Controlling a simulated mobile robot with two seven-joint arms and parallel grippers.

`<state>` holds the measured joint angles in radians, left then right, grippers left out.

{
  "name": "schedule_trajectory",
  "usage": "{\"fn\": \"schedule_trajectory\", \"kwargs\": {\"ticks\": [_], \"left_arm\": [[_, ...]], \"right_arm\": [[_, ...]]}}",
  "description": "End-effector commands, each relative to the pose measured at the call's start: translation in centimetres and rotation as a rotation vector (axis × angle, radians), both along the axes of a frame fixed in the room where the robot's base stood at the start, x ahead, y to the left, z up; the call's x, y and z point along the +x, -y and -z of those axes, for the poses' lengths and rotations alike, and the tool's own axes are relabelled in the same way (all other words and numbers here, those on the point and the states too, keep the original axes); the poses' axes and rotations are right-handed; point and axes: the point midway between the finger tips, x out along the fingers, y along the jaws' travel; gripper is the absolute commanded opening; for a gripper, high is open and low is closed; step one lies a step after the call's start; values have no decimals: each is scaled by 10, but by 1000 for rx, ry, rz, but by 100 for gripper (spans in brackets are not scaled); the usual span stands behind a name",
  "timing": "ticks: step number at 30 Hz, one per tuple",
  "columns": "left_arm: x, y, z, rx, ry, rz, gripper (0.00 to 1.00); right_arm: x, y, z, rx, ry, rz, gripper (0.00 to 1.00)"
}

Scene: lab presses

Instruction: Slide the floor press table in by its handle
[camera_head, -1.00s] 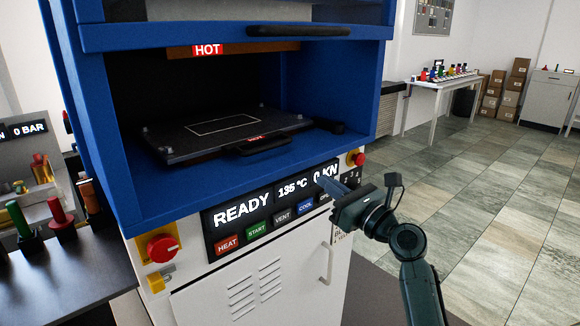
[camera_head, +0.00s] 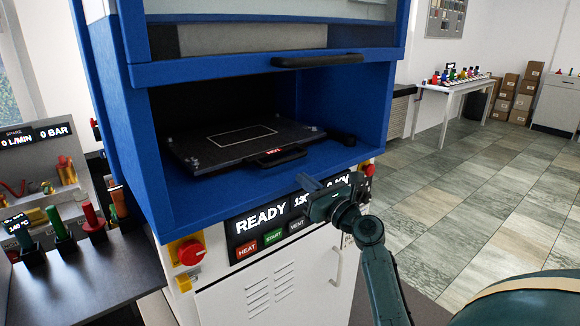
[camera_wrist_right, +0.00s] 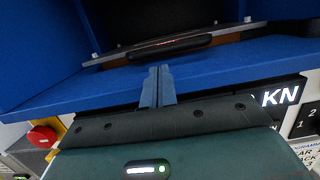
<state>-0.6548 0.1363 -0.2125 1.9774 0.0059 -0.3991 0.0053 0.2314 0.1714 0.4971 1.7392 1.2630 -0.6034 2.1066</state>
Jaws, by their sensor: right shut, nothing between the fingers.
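The floor press table (camera_head: 215,152) is a dark flat plate with a white outlined rectangle, inside the blue press opening. Its black handle (camera_head: 281,156) is at its front edge, by a red HOT label. In the right wrist view the handle (camera_wrist_right: 157,47) is ahead of the fingers, apart from them. My right gripper (camera_head: 306,182) is in front of the press, below and right of the handle, over the control panel. Its fingers are together and empty in the right wrist view (camera_wrist_right: 157,84). My left gripper is not in view.
The blue press frame (camera_head: 369,110) surrounds the opening, with a raised door and its black handle (camera_head: 318,61) above. The control panel reading READY (camera_head: 262,221) and a red emergency knob (camera_head: 191,252) are below. Tools stand on a dark bench (camera_head: 80,285) at left. The floor at right is clear.

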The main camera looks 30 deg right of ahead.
Motion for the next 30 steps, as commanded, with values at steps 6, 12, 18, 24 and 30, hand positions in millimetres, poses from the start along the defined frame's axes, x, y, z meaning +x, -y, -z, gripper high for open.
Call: {"fn": "schedule_trajectory", "kwargs": {"ticks": [6, 12, 18, 24, 30], "left_arm": [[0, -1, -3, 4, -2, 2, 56], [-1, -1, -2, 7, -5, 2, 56], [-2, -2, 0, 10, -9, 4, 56], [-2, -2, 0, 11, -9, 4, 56], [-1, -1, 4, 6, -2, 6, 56]], "right_arm": [[39, -2, -9, -1, 0, 0, 0], [55, -3, -11, -1, 1, 1, 0], [58, -4, -11, -2, 0, 0, 0], [57, -4, -11, -1, 0, 0, 0], [63, 6, -8, -2, 0, 0, 0]]}}
